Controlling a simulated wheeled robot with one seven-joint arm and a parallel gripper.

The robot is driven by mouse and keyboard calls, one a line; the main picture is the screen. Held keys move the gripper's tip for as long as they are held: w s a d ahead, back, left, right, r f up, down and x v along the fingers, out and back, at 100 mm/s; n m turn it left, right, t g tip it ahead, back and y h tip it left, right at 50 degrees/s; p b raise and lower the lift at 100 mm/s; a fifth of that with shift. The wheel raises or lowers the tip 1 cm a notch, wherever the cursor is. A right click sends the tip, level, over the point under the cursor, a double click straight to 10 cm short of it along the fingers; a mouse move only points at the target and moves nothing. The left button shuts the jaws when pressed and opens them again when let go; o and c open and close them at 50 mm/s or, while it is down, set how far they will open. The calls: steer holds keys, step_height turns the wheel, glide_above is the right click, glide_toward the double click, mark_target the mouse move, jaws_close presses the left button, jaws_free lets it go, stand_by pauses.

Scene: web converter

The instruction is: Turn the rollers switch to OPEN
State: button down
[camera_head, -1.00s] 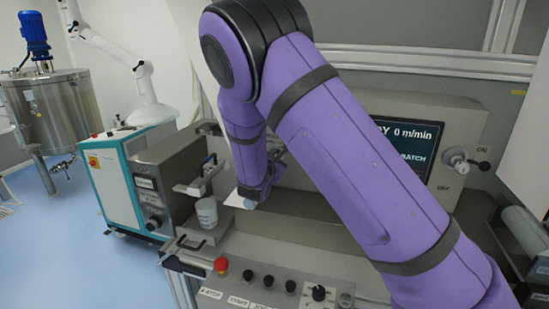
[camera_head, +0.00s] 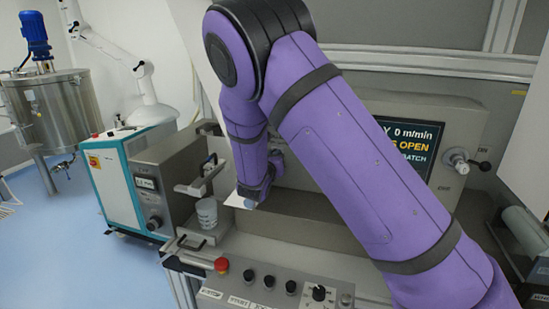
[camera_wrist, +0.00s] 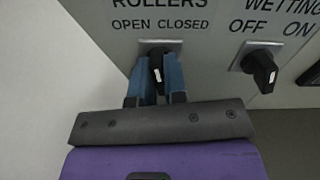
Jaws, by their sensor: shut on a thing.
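The rollers switch (camera_wrist: 157,64) is a black knob with a white mark, on a grey panel under the words ROLLERS, OPEN and CLOSED in the wrist view. My gripper (camera_wrist: 160,75) is shut on the knob, one blue finger on each side. The knob is partly hidden between the fingers, so I cannot tell exactly which word it points to. In the head view my purple arm blocks the switch.
The wetting switch (camera_wrist: 262,70), marked OFF and ON, sits close to the right of my gripper. In the head view a red stop button (camera_head: 221,265) and several black buttons line the front console. A grey-white cup (camera_head: 207,213) stands left of my wrist.

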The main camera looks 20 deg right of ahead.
steer(key=shift+a+n, duration=0.1)
steer(key=shift+n, duration=1.8)
steer(key=c, duration=1.2)
jaws_free()
steer(key=shift+o, duration=0.2)
steer(key=v, duration=1)
steer(key=shift+s+a, duration=0.25)
steer(key=shift+s, duration=0.05)
steer(key=shift+d, duration=0.1)
